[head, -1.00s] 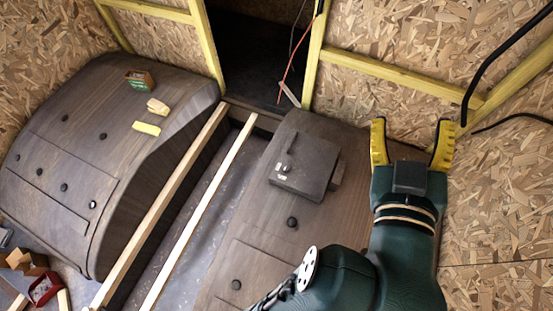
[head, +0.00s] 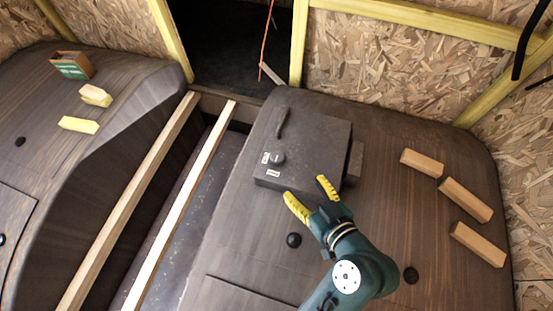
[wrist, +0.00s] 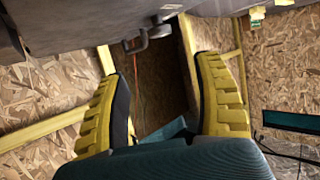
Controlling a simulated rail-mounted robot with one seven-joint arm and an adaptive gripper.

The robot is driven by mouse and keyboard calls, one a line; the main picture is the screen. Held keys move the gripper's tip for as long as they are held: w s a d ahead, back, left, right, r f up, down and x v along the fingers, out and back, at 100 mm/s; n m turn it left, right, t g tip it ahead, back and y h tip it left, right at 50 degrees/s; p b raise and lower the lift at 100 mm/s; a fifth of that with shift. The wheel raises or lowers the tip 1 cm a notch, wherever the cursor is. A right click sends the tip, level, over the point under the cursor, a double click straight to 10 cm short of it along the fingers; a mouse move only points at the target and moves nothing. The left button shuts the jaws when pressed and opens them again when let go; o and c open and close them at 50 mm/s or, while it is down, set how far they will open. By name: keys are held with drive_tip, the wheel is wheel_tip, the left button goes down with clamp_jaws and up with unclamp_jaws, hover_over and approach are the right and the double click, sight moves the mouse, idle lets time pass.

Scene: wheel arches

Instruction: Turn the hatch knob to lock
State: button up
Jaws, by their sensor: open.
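The hatch (head: 315,135) is a dark square lid on a low box on the right wheel arch. It has a bar handle (head: 282,122) and, near its front left corner, a small dark round knob (head: 277,158). Two small white labels sit beside the knob, one to its left (head: 266,157) and one below it (head: 272,173); their text is too small to read. My gripper (head: 305,188) is open and empty, just in front of the box and right of the knob, apart from it. The wrist view shows its yellow fingers (wrist: 160,85) spread, with the handle (wrist: 135,42) beyond them.
Several wooden blocks (head: 466,199) lie on the right arch, right of my arm. Black round caps (head: 293,240) stud the arch. Two wooden rails (head: 187,195) run along the gap to the left. A small box (head: 72,65) and yellow blocks sit on the left arch.

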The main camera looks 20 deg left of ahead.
sight(278, 157)
drive_tip(key=b+x, duration=0.2)
drive_tip(key=x, duration=1.3)
drive_tip(key=shift+a+f, duration=0.1)
drive_tip(key=c, duration=1.1)
